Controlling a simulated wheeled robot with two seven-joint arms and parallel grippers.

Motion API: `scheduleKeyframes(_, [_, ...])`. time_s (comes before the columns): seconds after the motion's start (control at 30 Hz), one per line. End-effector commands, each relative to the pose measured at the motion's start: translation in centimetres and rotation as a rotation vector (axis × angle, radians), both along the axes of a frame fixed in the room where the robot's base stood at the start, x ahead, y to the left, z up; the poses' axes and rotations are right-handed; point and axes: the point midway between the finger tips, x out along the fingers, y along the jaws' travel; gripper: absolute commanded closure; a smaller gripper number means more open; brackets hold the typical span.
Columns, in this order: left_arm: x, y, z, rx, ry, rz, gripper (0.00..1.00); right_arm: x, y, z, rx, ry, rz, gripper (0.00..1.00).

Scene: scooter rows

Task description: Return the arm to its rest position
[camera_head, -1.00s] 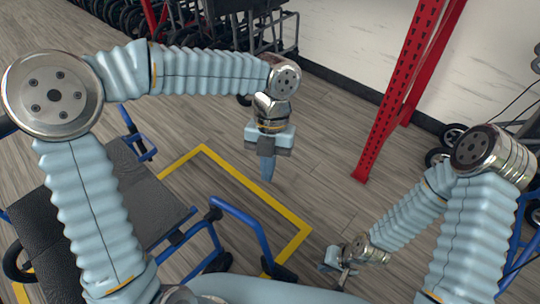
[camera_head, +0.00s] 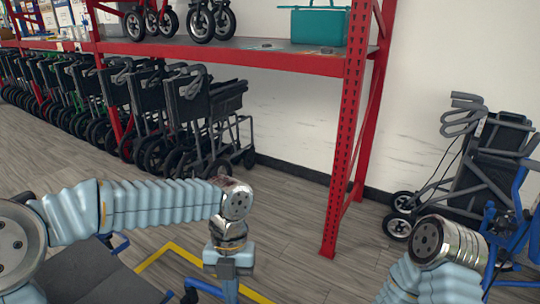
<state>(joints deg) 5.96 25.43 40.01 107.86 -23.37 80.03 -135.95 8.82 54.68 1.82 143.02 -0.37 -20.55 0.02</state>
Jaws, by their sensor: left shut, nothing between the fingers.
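My left arm comes in from the left, sleeved in light blue. It reaches across the lower left, and its gripper (camera_head: 229,286) hangs down near the bottom edge. The left gripper is shut and empty, above the wooden floor. My right arm shows at the lower right, with its metal elbow joint and part of its blue sleeve. The right gripper is out of the picture.
A blue-framed chair with a black seat (camera_head: 85,278) is below my left arm. A yellow floor line (camera_head: 165,250) runs beside it. A red rack (camera_head: 345,150) holds a teal box (camera_head: 318,25). Folded wheelchairs (camera_head: 150,110) and a walker (camera_head: 485,170) stand behind.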

Motion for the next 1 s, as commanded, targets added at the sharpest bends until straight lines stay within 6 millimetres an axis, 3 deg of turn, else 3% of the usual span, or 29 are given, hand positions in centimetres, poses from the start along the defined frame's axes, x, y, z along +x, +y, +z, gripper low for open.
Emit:
scheduleKeyframes(0.37, [0.1, -1.3, -4.6, -0.019, 0.035, 0.294, 1.0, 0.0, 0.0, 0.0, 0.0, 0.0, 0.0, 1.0])
scheduleKeyframes(0.57, [-0.1, -2.5, -8.8, -0.022, 0.088, 0.599, 1.0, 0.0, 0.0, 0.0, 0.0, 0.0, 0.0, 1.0])
scheduleKeyframes(0.77, [-0.9, -3.7, -15.2, 0.014, 0.2, 1.109, 1.0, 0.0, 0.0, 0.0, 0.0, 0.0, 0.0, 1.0])
scheduleKeyframes(0.87, [-1.9, -3.9, -19.4, 0.073, 0.292, 1.485, 1.0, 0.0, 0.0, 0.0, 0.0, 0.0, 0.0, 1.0])
scheduleKeyframes(1.0, [-4.1, -2.8, -26.1, 0.227, 0.455, 2.172, 1.0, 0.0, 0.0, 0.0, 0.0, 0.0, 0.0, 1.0])
